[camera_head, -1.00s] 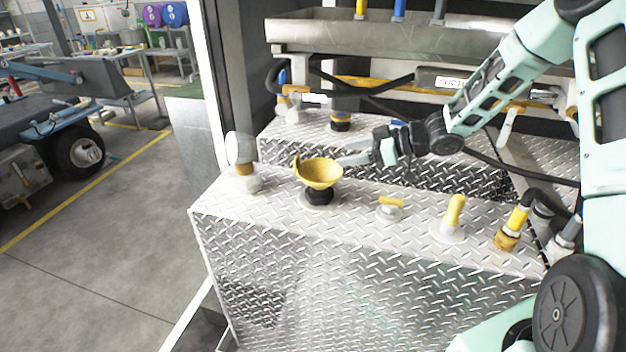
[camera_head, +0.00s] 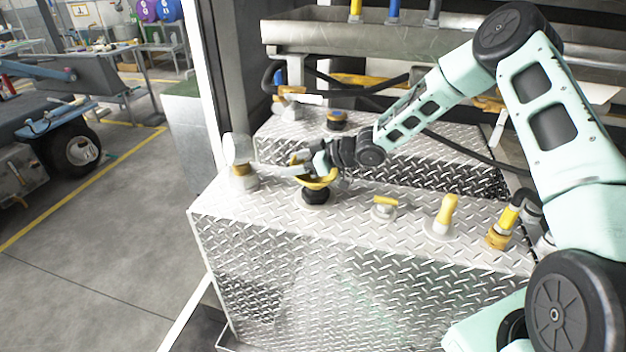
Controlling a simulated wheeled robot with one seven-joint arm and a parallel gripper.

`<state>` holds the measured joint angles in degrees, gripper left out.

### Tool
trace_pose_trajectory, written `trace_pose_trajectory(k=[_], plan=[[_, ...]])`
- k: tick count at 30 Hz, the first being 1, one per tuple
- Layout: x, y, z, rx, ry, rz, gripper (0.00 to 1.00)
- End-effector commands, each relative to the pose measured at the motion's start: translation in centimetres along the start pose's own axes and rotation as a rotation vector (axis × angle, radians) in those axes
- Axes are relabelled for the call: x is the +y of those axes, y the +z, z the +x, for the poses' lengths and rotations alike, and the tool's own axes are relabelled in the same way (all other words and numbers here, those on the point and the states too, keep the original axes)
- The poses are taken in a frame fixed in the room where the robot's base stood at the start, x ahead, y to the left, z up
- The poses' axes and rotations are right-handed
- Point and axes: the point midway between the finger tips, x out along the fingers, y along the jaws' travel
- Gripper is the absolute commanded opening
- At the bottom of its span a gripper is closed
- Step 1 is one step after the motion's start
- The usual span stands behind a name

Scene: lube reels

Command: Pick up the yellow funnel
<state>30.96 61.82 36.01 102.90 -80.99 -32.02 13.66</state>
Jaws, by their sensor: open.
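The yellow funnel (camera_head: 318,184) stands upright on a black neck (camera_head: 315,195) on top of the front diamond-plate tank, near its left end. My gripper (camera_head: 301,167) reaches in from the right, low over the funnel, with its fingers pointing left. The fingers and wrist cover most of the funnel's bowl, so only its front lower part and left edge show. The jaws are open. I cannot tell whether a finger touches the funnel.
A white-topped breather (camera_head: 239,160) stands close left of the funnel. A second tank (camera_head: 420,165) with a metal tray (camera_head: 360,40) above is behind.

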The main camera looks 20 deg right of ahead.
Motion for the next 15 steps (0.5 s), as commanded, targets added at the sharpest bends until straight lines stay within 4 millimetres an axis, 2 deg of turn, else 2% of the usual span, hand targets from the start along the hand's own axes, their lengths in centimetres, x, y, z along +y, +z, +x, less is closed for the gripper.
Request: trace_pose_trajectory(k=[3,9,11,15], plan=[[0.01,0.02,0.72,-0.001,0.001,0.002,0.62],[0.03,0.05,0.77,0.000,0.001,0.001,0.62],[0.03,0.05,0.76,0.000,0.001,0.001,0.48],[0.03,0.05,0.74,-0.001,0.001,0.001,0.09]])
